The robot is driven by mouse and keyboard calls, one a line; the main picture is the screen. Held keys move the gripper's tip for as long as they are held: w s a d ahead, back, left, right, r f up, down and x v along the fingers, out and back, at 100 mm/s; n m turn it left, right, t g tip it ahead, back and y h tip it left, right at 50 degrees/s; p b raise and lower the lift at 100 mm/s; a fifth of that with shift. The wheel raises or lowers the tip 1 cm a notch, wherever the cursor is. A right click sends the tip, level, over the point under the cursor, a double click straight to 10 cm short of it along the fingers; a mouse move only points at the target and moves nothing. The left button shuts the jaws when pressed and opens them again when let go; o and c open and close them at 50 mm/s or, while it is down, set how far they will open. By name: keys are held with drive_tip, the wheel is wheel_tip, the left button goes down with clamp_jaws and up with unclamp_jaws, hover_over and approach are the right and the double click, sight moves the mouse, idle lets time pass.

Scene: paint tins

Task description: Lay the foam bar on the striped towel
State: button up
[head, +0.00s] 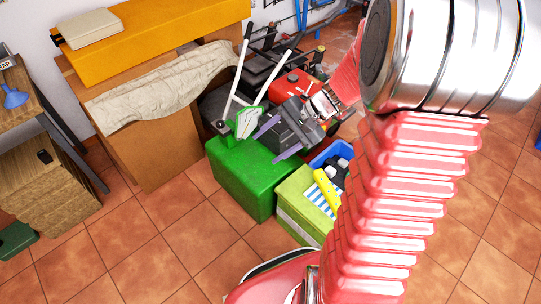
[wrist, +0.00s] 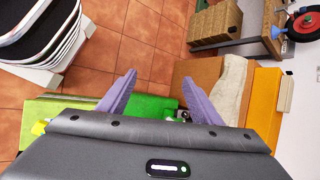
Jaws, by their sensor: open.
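The yellow foam bar (head: 328,197) lies slanted over the blue-and-white striped towel (head: 312,199), on the lime-green box (head: 290,208). It looks to be touching the towel, but exact contact is hard to tell. A small yellow end, likely the bar, shows at the left edge of my gripper body in the wrist view (wrist: 39,128). My gripper (head: 266,147) has its purple fingers spread and empty. It is above the green box, left of and apart from the bar. The spread fingers also show in the wrist view (wrist: 160,76).
The green box (head: 240,180) stands beside the lime box. A blue bin (head: 332,152) with dark items stands behind the bar. A white-and-green object (head: 247,122) is near my fingers. A red machine (head: 293,88) stands behind. The tiled floor (head: 150,240) at front left is clear.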

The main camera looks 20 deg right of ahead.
drive_tip(key=s+a+r+n+t+h, duration=0.1)
drive_tip(key=s+a+r+n+h, duration=0.2)
drive_tip(key=s+r+n, duration=0.3)
drive_tip(key=s+a+r+n+t+h, duration=0.1)
drive_tip(key=s+a+r+n+h, duration=0.2)
drive_tip(key=s+r+n, duration=0.3)
drive_tip(key=shift+s+a+r+h, duration=0.35)
drive_tip(key=shift+s+r+h, duration=0.25)
drive_tip(key=shift+s+r, duration=0.85)
